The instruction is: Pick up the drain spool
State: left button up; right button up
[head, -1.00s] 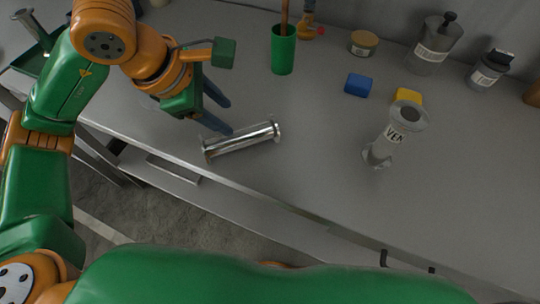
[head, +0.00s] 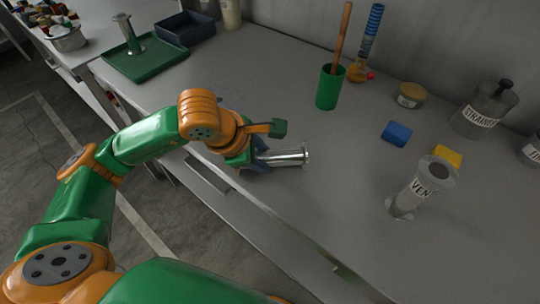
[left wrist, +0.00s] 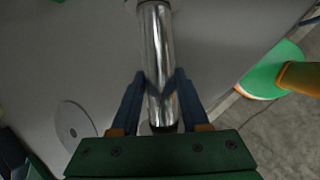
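A shiny metal spool (head: 284,157) lies on the grey bench near its front edge, one flanged end pointing right. I see no label on it. My left gripper (head: 258,160) is down at its left part, hiding that end in the head view. In the left wrist view, the spool's polished tube (left wrist: 157,45) runs between the two blue fingers (left wrist: 161,85), one on each side. The fingertips sit very close to the tube; whether they press on it I cannot tell. The spool appears to rest on the bench. My right gripper is out of view.
A vent-labelled spool (head: 408,195) stands upright to the right. A green tray (head: 165,67) holding another metal spool (head: 128,35) is at the back left.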

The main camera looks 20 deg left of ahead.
pick_arm(q)
grip_shut()
jog(key=shift+r, duration=0.1)
